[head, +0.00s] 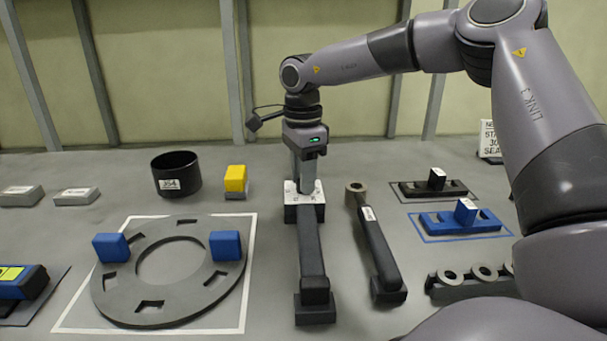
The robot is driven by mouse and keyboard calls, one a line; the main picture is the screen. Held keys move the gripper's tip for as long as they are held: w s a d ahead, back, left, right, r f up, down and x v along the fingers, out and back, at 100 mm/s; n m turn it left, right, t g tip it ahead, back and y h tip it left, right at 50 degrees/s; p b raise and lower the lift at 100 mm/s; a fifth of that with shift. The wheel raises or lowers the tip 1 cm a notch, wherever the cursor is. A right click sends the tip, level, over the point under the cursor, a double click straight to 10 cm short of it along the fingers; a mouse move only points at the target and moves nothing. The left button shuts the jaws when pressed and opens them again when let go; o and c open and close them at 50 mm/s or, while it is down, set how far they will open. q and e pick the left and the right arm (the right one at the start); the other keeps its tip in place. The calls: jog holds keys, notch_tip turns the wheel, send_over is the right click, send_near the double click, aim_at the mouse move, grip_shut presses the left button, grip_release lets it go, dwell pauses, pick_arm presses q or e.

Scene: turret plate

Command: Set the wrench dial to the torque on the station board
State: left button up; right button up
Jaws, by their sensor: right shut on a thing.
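A dark wrench-like tool (311,250) lies lengthwise near the middle of the table, with a white marked dial plate (291,198) at its far end. My right gripper (305,188) points straight down over this plate and is shut on the dial; its fingers hide the dial itself and I cannot read its setting. A white station board (489,138) stands at the far right, partly hidden by my right arm; only parts of its lines show, including a "30". My left gripper is not in view.
A second wrench (378,250) with a ring head lies close to the right. A grey ring plate (112,289) with two blue blocks sits at left. A black cup (177,174), a yellow block (235,178), and black and blue slotted trays (440,223) stand around.

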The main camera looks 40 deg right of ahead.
dwell(0.5)
jog(key=o, duration=1.1)
jog(key=shift+c, duration=0.2)
jog(key=shift+r, duration=3.65)
